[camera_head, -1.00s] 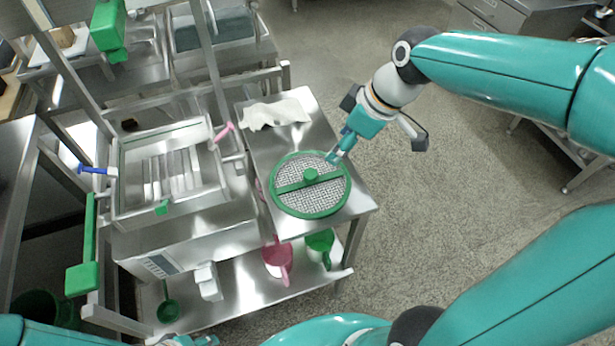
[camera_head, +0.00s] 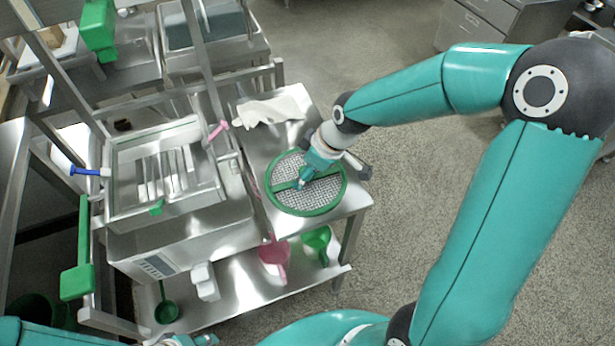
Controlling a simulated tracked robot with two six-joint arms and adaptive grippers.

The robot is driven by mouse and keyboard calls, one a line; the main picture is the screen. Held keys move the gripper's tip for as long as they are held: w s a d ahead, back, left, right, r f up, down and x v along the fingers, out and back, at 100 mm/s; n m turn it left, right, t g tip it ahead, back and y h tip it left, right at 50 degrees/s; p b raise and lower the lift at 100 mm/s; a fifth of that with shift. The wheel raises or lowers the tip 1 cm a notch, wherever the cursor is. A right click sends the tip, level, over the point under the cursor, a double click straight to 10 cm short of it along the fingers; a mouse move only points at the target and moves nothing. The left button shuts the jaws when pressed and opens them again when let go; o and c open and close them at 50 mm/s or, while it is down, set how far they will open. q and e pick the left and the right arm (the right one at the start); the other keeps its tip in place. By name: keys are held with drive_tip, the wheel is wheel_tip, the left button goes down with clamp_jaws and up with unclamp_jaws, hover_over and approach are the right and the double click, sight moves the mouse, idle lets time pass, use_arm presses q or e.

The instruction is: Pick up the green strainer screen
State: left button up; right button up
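The green strainer screen (camera_head: 322,196) is a round green-rimmed disc with grey mesh and a green crossbar. It lies flat on the steel side table (camera_head: 349,203). My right gripper (camera_head: 300,184) points down over the middle of the screen and hides the central knob. Its fingers are too small and overlapped to tell whether they are open or touch the knob. My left gripper (camera_head: 205,340) is at the bottom edge, low and far from the screen, partly cut off by the frame.
A white cloth (camera_head: 270,110) lies at the table's back. The steel machine (camera_head: 165,175) with an open basin stands left of the screen. A pink scoop (camera_head: 274,254) and a green scoop (camera_head: 318,240) are on the lower shelf. Open floor (camera_head: 420,180) lies to the right.

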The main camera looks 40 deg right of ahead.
drive_tip(key=shift+w+f, duration=0.1)
drive_tip(key=shift+f, duration=0.15)
drive_tip(key=shift+a, duration=0.1)
clamp_jaws()
